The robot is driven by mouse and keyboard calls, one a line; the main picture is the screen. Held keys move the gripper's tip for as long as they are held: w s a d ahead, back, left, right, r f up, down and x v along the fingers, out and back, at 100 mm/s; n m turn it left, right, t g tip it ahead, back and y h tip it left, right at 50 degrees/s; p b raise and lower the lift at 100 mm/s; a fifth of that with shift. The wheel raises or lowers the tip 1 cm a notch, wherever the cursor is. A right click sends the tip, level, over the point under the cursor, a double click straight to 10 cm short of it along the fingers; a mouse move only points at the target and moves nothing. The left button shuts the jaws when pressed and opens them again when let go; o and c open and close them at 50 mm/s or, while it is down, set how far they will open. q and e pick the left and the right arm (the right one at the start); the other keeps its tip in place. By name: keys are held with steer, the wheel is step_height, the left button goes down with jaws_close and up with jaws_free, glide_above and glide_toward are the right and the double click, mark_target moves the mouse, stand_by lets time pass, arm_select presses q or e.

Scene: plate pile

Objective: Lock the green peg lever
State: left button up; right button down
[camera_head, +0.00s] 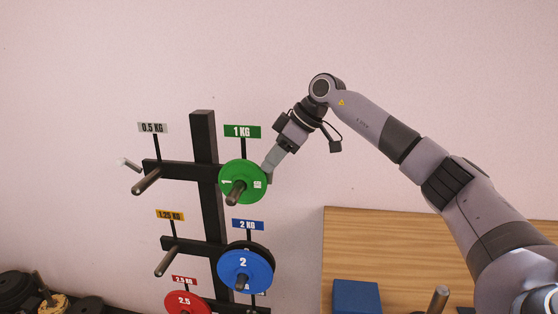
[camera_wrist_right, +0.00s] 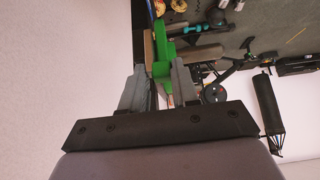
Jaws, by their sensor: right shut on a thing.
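The green 1 KG plate (camera_head: 251,168) hangs on its peg (camera_head: 236,192) at the right of the black rack, under the green 1 KG label (camera_head: 242,131). My right gripper (camera_head: 269,174) is at the plate's right edge. In the head view the lever there is mostly hidden by the fingers. My left gripper is not in view.
The black rack (camera_head: 204,145) also holds a blue plate (camera_head: 260,272) and a red plate (camera_head: 180,301) lower down. A pale lever (camera_head: 128,163) sticks out at the 0.5 KG peg. A wooden board (camera_head: 420,240) stands at the right. More plates lie at lower left.

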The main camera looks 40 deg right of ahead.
steer(key=shift+w+a+f+g+h, duration=0.15)
steer(key=shift+w+a+g+h, duration=0.15)
steer(key=shift+a+g, duration=0.2)
steer(key=shift+s+f, duration=0.1)
steer(key=c, duration=1)
jaws_free()
steer(key=shift+a, duration=0.1)
steer(key=shift+o, duration=0.2)
steer(key=shift+s+d+r, duration=0.1)
steer(key=shift+d+r, duration=0.2)
steer(key=shift+r, duration=0.3)
steer(key=v, duration=0.6)
steer(key=shift+s+a, duration=0.1)
steer(key=shift+a, duration=0.1)
